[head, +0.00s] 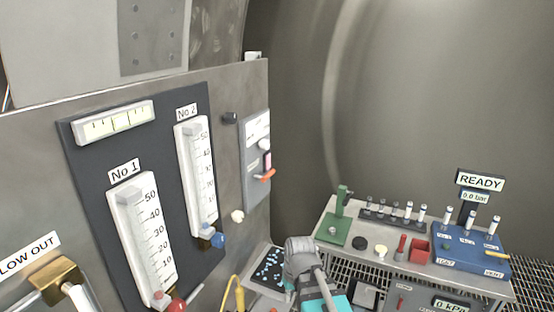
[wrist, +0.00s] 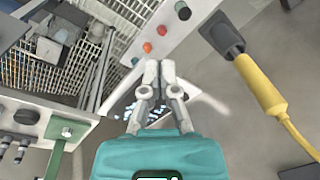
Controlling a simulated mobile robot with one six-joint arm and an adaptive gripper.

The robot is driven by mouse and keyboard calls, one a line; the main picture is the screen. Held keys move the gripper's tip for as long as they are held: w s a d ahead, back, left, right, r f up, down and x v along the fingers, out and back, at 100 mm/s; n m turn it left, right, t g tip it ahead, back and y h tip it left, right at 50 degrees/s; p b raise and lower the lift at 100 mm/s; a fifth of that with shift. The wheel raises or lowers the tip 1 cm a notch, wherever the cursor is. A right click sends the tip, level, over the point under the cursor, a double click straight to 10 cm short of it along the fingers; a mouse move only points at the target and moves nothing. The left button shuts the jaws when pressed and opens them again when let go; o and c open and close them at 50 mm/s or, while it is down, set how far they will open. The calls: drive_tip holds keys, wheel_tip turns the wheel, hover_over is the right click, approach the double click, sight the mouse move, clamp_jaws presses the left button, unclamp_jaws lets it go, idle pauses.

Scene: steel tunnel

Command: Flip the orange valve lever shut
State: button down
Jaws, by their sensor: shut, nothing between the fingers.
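An orange-red lever (head: 265,176) sticks out from a small grey panel (head: 256,140) on the steel wall unit in the head view. A yellow-orange handle (head: 491,254) lies on the blue box (head: 460,248) at the right, by the VENT label. I cannot tell from the picture which way either counts as shut. My gripper (wrist: 160,68) is shut and empty in the wrist view, its fingertips together near a pale panel edge. It is apart from both levers. In the head view my grey and teal arm parts stand low, right of the wall unit.
Two gauges, No 1 (head: 143,245) and No 2 (head: 197,180), stand on the wall unit. The bench (head: 400,265) carries a green stand (head: 336,225), a red box (head: 419,250) and several small fittings. A yellow cable (wrist: 262,88) with a black plug lies right in the wrist view.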

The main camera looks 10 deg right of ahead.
drive_tip(key=w+d+r+n+t+y+p, duration=0.2)
drive_tip(key=w+r+p, duration=0.5)
drive_tip(key=r, duration=0.6)
drive_tip(key=w+d+r+n+t+y+p, duration=0.2)
drive_tip(key=w+r+p, duration=0.5)
drive_tip(key=r+p, duration=0.5)
drive_tip(key=w+d+r+n+t+y+p, duration=0.2)
drive_tip(key=w+d+r+n+y+p, duration=0.1)
drive_tip(key=w+r+p, duration=0.4)
wheel_tip(320, 180, up, 7)
drive_tip(key=d+n+p, duration=0.1)
drive_tip(key=n+p, duration=0.1)
drive_tip(key=p, duration=0.1)
drive_tip(key=shift+d+y, duration=0.35)
drive_tip(key=shift+y, duration=0.05)
drive_tip(key=shift+w+a, duration=0.1)
drive_tip(key=s+d+f+b+x, duration=0.1)
drive_tip(key=f+b+x, duration=0.1)
drive_tip(key=b+x, duration=0.7)
drive_tip(key=shift+x, duration=1.85)
drive_tip(key=shift+d+f, duration=0.1)
drive_tip(key=shift+f, duration=0.05)
